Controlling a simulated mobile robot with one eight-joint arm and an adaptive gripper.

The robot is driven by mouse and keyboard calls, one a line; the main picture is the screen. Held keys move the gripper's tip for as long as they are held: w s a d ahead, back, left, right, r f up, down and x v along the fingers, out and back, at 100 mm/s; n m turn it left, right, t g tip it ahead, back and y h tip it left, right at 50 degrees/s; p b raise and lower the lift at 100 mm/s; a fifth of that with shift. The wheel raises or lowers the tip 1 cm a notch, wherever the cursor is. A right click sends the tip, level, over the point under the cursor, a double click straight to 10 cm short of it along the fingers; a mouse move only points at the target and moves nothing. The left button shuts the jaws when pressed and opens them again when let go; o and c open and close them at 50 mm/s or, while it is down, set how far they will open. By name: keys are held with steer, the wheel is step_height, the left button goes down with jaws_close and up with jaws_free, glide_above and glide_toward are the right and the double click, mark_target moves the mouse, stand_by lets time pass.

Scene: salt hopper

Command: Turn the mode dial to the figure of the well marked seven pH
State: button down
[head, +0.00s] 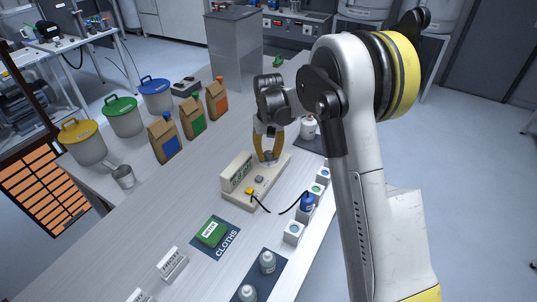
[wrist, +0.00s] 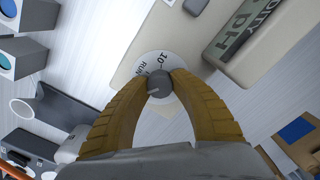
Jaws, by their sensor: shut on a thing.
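The beige meter (head: 262,190) stands on the bench with an upright display box. The mode dial is a round grey knob (wrist: 160,86) on a white scale disc (wrist: 148,66) near one end of the meter. "10" and "RUN" are readable on the disc; the rest is hidden by the fingers. A pale line on the knob points left in the wrist view, roughly towards the RUN side. My gripper (head: 267,154) comes down over the dial, and its two yellow fingers (wrist: 160,90) are shut on the knob. The well marked seven pH cannot be made out.
A black cable (head: 279,209) runs from the meter. A green cloth (head: 211,232), paper bags (head: 164,138) and lidded buckets (head: 123,121) stand further left.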

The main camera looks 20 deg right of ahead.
mark_target(269, 153)
steer(key=shift+n, duration=0.5)
steer(key=c, duration=1.1)
jaws_free()
steer(key=shift+o, duration=0.2)
step_height(269, 153, up, 12)
